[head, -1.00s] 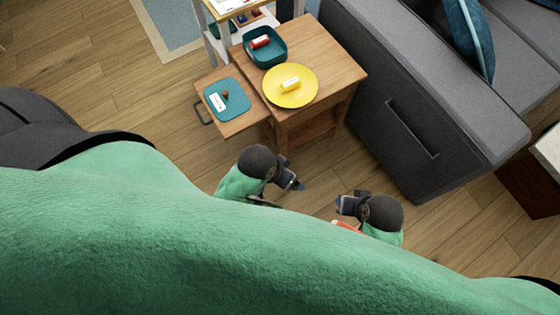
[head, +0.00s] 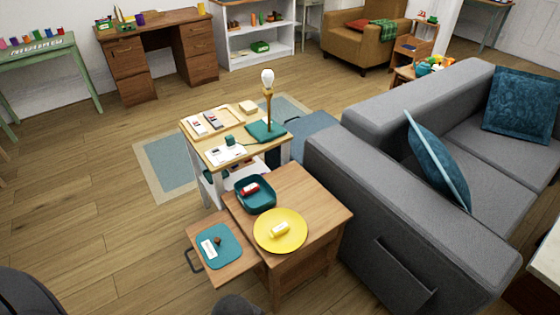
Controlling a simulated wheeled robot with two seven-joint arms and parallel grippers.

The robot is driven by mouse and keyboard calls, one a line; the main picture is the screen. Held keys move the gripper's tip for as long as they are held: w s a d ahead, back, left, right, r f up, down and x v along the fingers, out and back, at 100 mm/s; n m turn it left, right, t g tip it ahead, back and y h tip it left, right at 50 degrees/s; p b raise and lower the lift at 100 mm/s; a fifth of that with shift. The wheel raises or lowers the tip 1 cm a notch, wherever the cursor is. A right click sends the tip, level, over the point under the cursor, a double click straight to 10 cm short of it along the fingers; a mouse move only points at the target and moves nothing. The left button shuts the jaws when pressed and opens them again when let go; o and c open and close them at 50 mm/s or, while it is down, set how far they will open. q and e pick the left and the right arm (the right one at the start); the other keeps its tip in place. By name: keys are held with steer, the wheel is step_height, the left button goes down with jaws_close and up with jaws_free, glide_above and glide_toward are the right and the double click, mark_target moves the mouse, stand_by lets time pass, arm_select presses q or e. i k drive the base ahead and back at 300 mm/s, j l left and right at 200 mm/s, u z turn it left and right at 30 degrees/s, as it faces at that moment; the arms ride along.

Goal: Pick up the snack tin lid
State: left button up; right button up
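A flat teal square with rounded corners, a brown knob and a white label, which looks like the snack tin lid (head: 226,252), lies on the pulled-out drawer or shelf of the small wooden side table. The teal open tin (head: 257,206) stands on the tabletop, with a red and white item inside. A yellow round disc (head: 292,242) with a pale yellow block on it lies near the front of the tabletop. A dark rounded part of my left arm shows at the bottom edge, below the drawer. The fingers of both grippers are out of view.
The side table (head: 318,198) stands beside a grey sofa (head: 400,215) on its right. A small desk (head: 190,135) with a lamp (head: 267,100) and papers stands behind it. The wood floor (head: 100,220) left of the drawer is clear.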

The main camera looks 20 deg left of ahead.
mark_target(218, 246)
steer(key=u, duration=1.15)
